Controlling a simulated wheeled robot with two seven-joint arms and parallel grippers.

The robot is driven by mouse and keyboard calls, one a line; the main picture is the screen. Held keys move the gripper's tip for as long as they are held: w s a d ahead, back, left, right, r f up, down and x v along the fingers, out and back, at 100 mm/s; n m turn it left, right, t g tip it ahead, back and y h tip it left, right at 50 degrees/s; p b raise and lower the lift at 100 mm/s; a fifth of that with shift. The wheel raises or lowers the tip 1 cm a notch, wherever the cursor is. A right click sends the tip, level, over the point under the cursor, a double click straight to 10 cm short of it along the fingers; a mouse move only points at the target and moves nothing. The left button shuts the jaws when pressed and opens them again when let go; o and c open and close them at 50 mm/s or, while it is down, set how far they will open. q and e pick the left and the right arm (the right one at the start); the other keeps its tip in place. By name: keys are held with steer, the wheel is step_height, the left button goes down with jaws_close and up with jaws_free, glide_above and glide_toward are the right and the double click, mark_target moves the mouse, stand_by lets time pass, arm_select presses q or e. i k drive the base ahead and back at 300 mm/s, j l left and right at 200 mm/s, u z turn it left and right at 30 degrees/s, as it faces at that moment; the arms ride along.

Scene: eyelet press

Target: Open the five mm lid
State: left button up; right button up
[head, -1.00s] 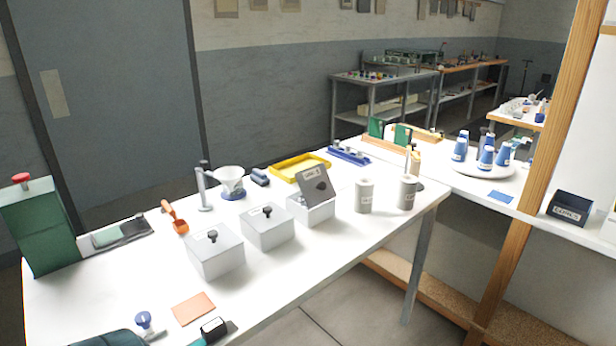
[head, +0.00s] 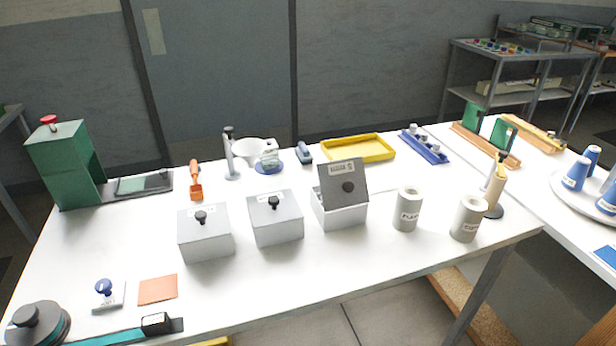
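Three small white boxes with grey lids and black knobs stand in a row mid-table. The left box (head: 206,236) and the middle box (head: 276,221) have their lids shut. The right box (head: 341,214) is open: its lid (head: 343,183) stands tilted up at the back, knob facing me. The lids carry small labels, too small to read, so I cannot tell which one is the five mm lid. Neither of my grippers shows in this view.
A green press (head: 65,165) stands far left, an orange scoop (head: 196,182) behind the boxes. Two labelled grey cylinders (head: 407,210) stand right of the boxes. A yellow tray (head: 358,148) lies behind.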

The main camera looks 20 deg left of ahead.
mark_target(344, 183)
steer(key=i+l+u, duration=0.35)
steer(key=l+u, duration=0.35)
steer(key=i+l+u, duration=0.3)
steer(key=l+u, duration=0.35)
steer(key=l, duration=0.1)
